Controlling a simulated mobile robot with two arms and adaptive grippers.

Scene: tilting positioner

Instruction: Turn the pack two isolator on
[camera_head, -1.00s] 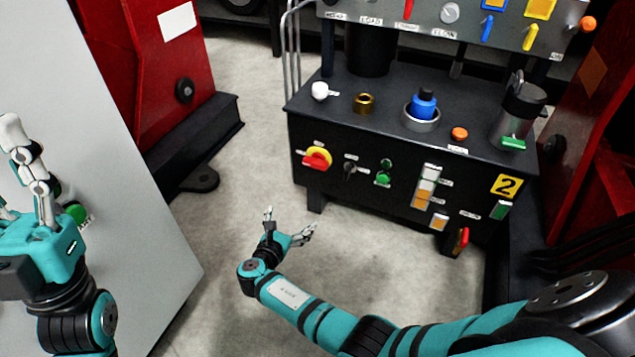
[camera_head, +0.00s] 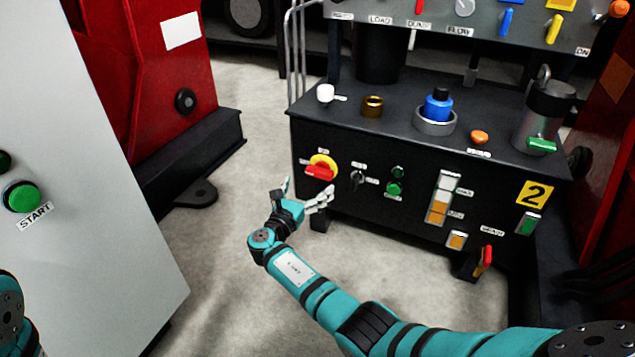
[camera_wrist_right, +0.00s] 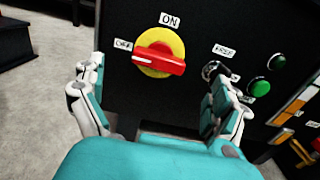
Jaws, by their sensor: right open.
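The isolator is a red rotary handle on a yellow disc (camera_head: 322,167) on the front of the black cabinet with the yellow "2" plate (camera_head: 534,194). In the right wrist view the red handle (camera_wrist_right: 158,60) lies nearly level, its white-marked end at the left by the "OFF" label (camera_wrist_right: 123,45). The "ON" label (camera_wrist_right: 170,20) is above the disc. My right gripper (camera_head: 303,192) is open and empty, below and left of the isolator in the head view. In the wrist view its fingers (camera_wrist_right: 158,95) stand apart on either side below the handle, not touching it. My left gripper is out of view.
Right of the isolator are a black selector switch (camera_head: 357,180) and green buttons (camera_head: 393,188). A grey cabinet with a green START button (camera_head: 24,197) stands at the left. A red machine (camera_head: 140,80) stands behind it. The grey floor (camera_head: 225,235) between is clear.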

